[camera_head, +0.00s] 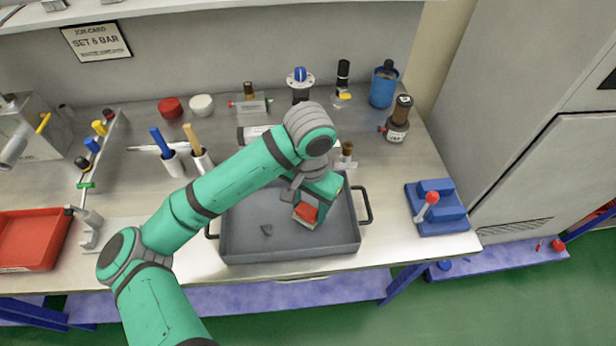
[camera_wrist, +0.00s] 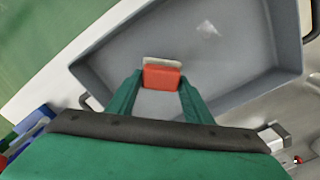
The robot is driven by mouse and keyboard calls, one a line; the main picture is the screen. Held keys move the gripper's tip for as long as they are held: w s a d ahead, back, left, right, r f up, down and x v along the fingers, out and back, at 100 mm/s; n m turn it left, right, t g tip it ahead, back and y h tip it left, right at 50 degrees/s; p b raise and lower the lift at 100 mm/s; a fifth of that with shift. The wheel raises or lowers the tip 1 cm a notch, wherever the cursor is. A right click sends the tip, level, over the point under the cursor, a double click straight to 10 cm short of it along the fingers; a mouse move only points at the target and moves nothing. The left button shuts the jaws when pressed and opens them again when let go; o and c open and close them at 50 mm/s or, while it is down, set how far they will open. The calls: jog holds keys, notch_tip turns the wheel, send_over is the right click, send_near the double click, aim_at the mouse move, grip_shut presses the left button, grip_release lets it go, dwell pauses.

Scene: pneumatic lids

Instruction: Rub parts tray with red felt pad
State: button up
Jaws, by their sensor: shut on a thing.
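The grey parts tray (camera_head: 262,240) sits on the metal bench top, with a handle at each side. My gripper (camera_head: 306,213) is over the right half of the tray, pointing down into it. It is shut on the red felt pad (camera_head: 306,212), which has a pale layer along one edge. In the wrist view the pad (camera_wrist: 162,77) sits between my two green fingers (camera_wrist: 160,92), over the tray (camera_wrist: 105,75). I cannot tell whether the pad touches the tray floor.
A red bin (camera_head: 30,240) stands at the left. A blue block with a red-knobbed lever (camera_head: 436,208) stands right of the tray. Behind the tray are two cups with handled tools (camera_head: 202,160), a blue canister (camera_head: 383,86) and several fittings. The bench's front edge is close to the tray.

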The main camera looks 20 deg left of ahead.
jog(key=shift+r, duration=2.55)
jog(key=shift+w+d+r, duration=0.1)
jog(key=shift+r, duration=0.05)
jog(key=shift+s, duration=0.2)
